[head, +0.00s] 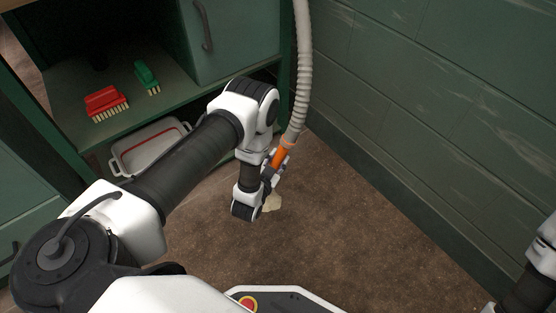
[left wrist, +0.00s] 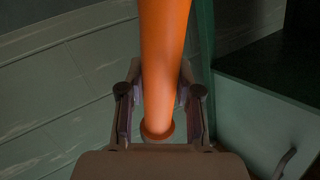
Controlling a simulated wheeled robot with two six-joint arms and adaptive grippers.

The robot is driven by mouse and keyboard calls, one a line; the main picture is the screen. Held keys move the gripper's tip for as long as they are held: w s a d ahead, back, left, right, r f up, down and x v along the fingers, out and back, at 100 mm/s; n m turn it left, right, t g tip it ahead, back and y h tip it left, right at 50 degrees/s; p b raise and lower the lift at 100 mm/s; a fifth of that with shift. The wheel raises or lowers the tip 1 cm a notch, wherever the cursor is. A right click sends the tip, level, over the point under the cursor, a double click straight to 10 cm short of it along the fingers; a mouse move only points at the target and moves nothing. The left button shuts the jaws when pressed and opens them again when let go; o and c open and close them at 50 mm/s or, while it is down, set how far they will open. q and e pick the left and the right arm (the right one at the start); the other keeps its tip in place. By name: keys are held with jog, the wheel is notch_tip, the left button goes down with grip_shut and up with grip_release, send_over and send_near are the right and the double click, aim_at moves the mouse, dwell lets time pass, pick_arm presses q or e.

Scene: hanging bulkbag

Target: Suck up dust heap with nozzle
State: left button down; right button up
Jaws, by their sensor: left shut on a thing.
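The orange nozzle (head: 279,158) hangs on the end of a ribbed grey hose (head: 302,75) that comes down from the top of the head view. My left gripper (head: 271,175) is shut on the nozzle and holds it low over the floor. In the left wrist view the nozzle (left wrist: 163,60) runs between the two fingers of the gripper (left wrist: 160,110). A pale dust heap (head: 272,202) lies on the brown floor just below the gripper, partly hidden by my left wrist. Whether the nozzle's mouth touches the heap is hidden.
A green cabinet (head: 235,75) stands at the back left. Its shelf holds a red brush (head: 105,100) and a green brush (head: 147,75). A white tray (head: 150,145) sits below. A green panelled wall (head: 440,90) bounds the right. The floor in the middle (head: 340,220) is clear.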

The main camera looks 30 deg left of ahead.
notch_tip(320, 180, down, 10)
jog(key=b, duration=0.8)
jog(key=shift+w+r+b, duration=0.15)
jog(key=shift+r+b, duration=0.1)
jog(key=shift+b, duration=0.05)
jog(key=shift+d, duration=0.1)
